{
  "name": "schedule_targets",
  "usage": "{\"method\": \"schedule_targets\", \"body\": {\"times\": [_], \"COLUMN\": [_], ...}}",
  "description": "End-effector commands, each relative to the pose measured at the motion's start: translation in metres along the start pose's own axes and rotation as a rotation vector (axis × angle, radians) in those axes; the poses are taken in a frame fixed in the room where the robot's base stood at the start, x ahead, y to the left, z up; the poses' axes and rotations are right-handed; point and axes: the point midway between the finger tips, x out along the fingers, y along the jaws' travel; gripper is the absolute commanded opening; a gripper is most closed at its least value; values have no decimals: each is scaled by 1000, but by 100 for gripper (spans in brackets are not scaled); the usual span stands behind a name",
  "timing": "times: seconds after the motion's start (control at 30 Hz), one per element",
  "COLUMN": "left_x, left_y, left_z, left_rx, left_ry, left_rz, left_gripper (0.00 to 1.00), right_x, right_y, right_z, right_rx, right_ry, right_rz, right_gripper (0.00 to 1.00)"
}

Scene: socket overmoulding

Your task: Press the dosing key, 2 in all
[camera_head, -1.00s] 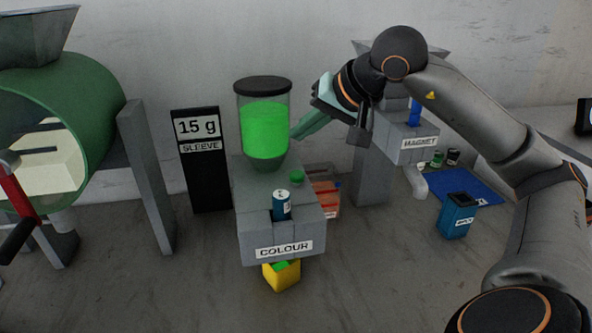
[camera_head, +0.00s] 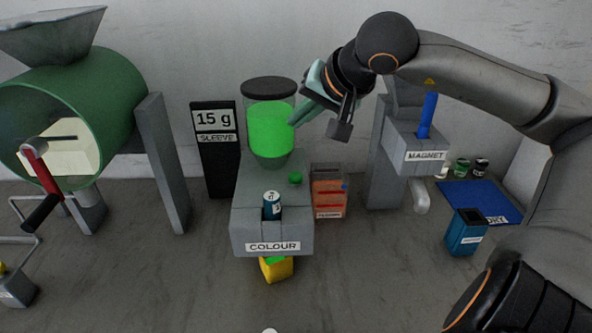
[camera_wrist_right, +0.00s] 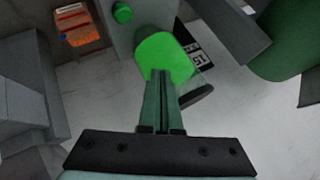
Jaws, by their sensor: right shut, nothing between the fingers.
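The dosing unit labelled COLOUR (camera_head: 272,230) is a grey block carrying a clear hopper of green material (camera_head: 271,130) with a dark lid. A round green key (camera_head: 295,178) sits on its top, right of the hopper; it also shows in the right wrist view (camera_wrist_right: 122,12). A yellow container with green inside (camera_head: 277,268) is below the block. My right gripper (camera_head: 293,122) is shut and empty, above the key and beside the hopper. My left gripper is out of view.
A sign reading 15 g SLEEVE (camera_head: 213,121) stands left of the unit. An orange rack (camera_head: 329,190) and the MAGNET stand (camera_head: 425,155) are to the right. A blue bin (camera_head: 466,232) stands before a blue mat (camera_head: 480,200). A green drum (camera_head: 75,110) is at left.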

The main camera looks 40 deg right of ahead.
Motion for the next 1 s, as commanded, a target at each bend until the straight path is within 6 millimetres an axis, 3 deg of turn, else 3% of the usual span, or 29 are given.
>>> {"method": "schedule_targets", "body": {"times": [0.47,1.0], "left_x": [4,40], "left_y": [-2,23], "left_z": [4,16], "left_rx": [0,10], "left_ry": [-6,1], "left_rz": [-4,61], "left_gripper": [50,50], "right_x": [3,52], "right_y": [2,38], "right_z": [3,38], "right_rx": [-1,-1], "right_ry": [0,1], "right_rz": [0,0], "right_gripper": [0,0]}}
